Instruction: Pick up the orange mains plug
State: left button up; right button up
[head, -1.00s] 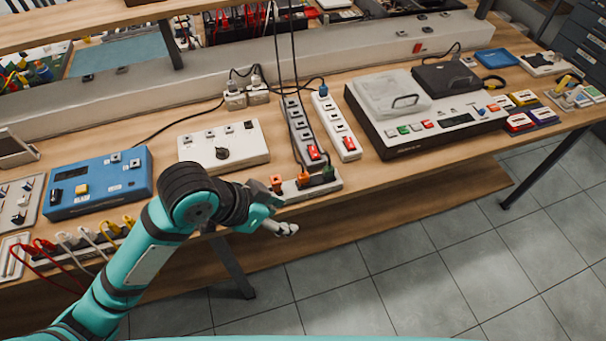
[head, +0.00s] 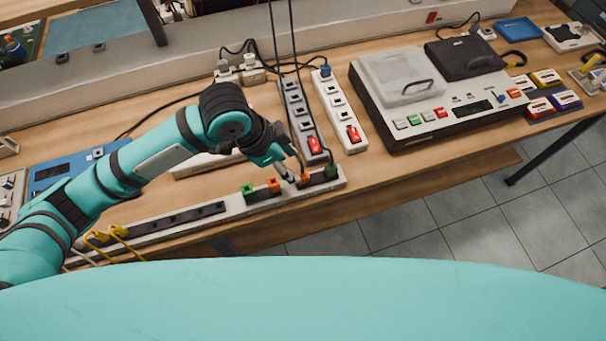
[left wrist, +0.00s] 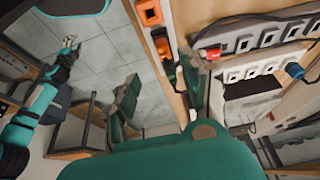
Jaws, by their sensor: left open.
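Two orange mains plugs sit in the front power strip (head: 225,208): one orange plug (head: 274,185) left of my left gripper (head: 290,172), the other orange plug (head: 305,176) just to its right.
A large grey device (head: 435,110) stands to the right. The bench's front edge is close, with tiled floor beyond.

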aim_at(302, 175)
pick_arm(q)
jog(key=x, duration=0.4)
jog(key=shift+w+f, duration=0.1)
jog(key=shift+w, duration=0.05)
jog(key=shift+f+p, duration=0.25)
jog(key=shift+p, duration=0.1)
jog(key=p+x, duration=0.1)
jog(key=x, duration=0.3)
jog(key=shift+w+d+f, duration=0.1)
jog(key=shift+w+f, duration=0.1)
jog(key=shift+f, duration=0.05)
jog(key=c, duration=0.5)
grip_shut()
pick_arm(e)
jog(key=shift+t, duration=0.4)
jog(key=w, duration=0.1)
jog(key=w+r, duration=0.1)
jog(key=w, duration=0.1)
jog(key=w+r, duration=0.1)
jog(key=shift+w+a, duration=0.15)
jog(key=shift+a, duration=0.1)
